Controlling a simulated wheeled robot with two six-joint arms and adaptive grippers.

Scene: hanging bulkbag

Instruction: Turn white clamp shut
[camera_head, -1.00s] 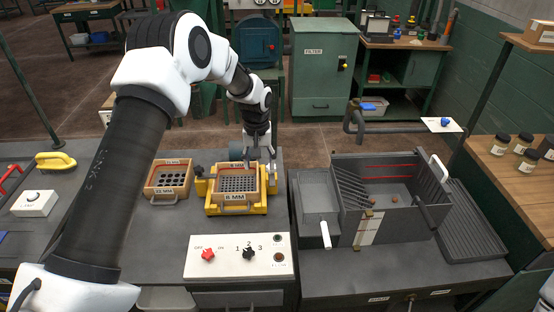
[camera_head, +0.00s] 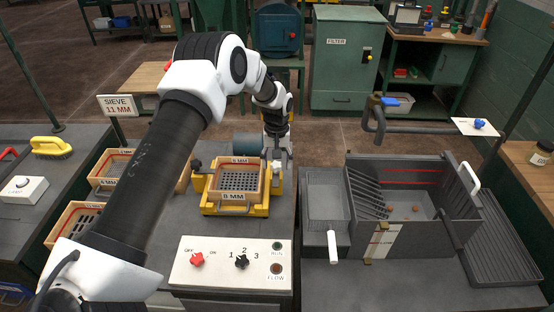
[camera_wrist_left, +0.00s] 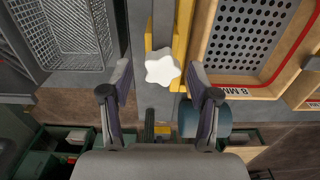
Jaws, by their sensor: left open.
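The white clamp is a star-shaped white knob (camera_wrist_left: 162,67) on the yellow sieve frame (camera_wrist_left: 182,25), seen from above in the left wrist view. My left gripper (camera_wrist_left: 160,78) is open, with one finger on each side of the knob and clear gaps to it. In the head view my left gripper (camera_head: 277,155) points down at the right edge of the yellow frame (camera_head: 235,209); the knob is largely hidden there by the fingers. The frame holds a wooden sieve (camera_head: 238,181) labelled 8 MM. My right gripper is not in view.
A black knob (camera_head: 197,164) sits on the frame's left side. A control panel (camera_head: 232,264) with red and black knobs lies in front. A grey box with a mesh basket (camera_head: 327,197) stands to the right, across a gap. Other wooden sieves (camera_head: 70,225) are at left.

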